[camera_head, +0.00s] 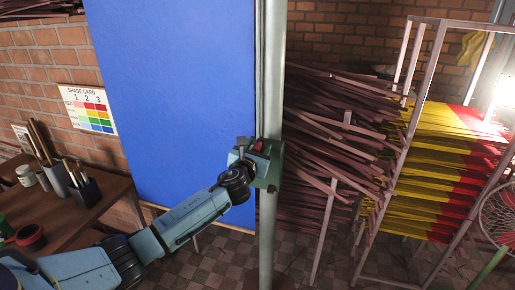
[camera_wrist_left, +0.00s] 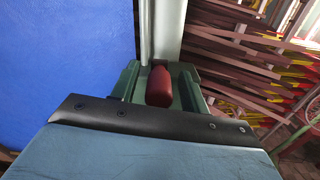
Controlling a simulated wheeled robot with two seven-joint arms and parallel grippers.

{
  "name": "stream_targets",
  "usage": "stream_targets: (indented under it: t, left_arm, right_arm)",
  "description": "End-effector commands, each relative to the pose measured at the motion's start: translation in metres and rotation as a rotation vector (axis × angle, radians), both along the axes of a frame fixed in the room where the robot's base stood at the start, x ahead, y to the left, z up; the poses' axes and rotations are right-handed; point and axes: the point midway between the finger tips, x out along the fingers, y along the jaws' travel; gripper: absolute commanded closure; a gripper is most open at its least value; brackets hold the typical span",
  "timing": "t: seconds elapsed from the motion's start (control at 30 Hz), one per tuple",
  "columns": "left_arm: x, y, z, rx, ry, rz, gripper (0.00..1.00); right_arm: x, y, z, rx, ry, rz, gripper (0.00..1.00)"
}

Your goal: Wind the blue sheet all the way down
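The blue sheet (camera_head: 180,90) hangs as a large flat panel left of the metal pole (camera_head: 271,70). Its lower edge is near the checkered floor, partly behind my arm. It also fills the left of the left wrist view (camera_wrist_left: 60,60). My left gripper (camera_head: 262,152) is at the pole, beside the sheet's right edge. My right gripper is not in view.
A wooden table (camera_head: 95,205) with pots and tools stands at the left, below a shade card (camera_head: 88,109) on the brick wall. Racks of brown sticks (camera_head: 325,150) and yellow-red sticks (camera_head: 440,150) stand right of the pole. A fan (camera_head: 500,215) is at far right.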

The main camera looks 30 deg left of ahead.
Motion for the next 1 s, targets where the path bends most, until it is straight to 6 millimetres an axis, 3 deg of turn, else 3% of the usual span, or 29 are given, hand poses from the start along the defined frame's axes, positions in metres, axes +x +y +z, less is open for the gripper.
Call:
stream_targets:
  t: [0.17,0.33,0.8,1.0]
  left_arm:
    - [-0.002,-0.001,0.0,-0.001,0.0,-0.001,0.55]
    - [-0.016,-0.004,0.0,0.0,0.0,-0.001,0.55]
    - [-0.1,-0.025,-0.002,-0.001,0.002,-0.003,0.55]
    - [-0.123,-0.03,-0.001,0.001,0.0,-0.001,0.55]
  right_arm:
    - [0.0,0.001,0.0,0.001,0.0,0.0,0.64]
    - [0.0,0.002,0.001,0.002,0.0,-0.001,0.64]
    - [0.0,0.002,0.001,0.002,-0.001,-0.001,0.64]
    - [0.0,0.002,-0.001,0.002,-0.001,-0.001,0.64]
